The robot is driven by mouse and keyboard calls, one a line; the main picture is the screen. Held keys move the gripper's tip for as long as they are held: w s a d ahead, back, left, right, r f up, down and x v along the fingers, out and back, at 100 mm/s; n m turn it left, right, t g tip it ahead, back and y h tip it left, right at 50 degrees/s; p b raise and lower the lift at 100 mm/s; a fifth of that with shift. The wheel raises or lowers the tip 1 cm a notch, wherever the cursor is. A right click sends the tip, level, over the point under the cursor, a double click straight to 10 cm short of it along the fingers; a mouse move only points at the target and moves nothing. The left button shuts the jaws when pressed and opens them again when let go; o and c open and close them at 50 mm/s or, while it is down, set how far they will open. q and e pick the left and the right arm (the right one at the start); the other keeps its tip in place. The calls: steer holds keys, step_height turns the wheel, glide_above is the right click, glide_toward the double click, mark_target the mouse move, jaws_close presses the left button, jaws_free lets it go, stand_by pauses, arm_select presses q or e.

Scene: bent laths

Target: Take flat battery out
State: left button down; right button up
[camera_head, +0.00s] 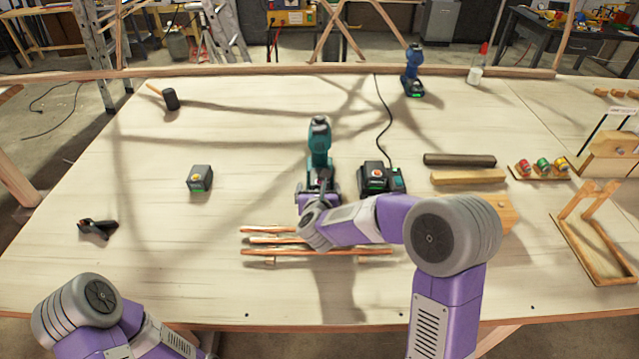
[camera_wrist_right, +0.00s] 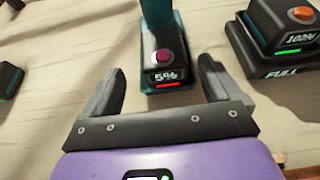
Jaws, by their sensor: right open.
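A teal drill (camera_head: 319,142) stands upright on the table, its base partly hidden by my right gripper. In the right wrist view the drill's flat battery (camera_wrist_right: 170,77) reads 5% with a red light and has a dark red button. My right gripper (camera_wrist_right: 163,85) is open and empty, its fingers pointing at the battery's front from either side; it looks just short of it. It also shows in the head view (camera_head: 319,188). Of my left arm only links show at lower left; its gripper is out of view.
A charger (camera_head: 396,181) right of the drill holds a battery (camera_wrist_right: 283,25) marked 100%, FULL. A loose battery (camera_head: 199,178) with a green light stands left. Laths (camera_head: 290,252) lie in front of the drill. A blue drill (camera_head: 413,72) stands at the back.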

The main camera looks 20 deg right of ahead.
mark_target(320, 184)
steer(key=x, duration=0.4)
steer(key=shift+w+d+f, duration=0.1)
steer(key=shift+w+d, duration=0.1)
steer(key=shift+d, duration=0.15)
steer(key=c, duration=1.2)
steer(key=shift+c, duration=0.6)
steer(key=shift+r, duration=0.2)
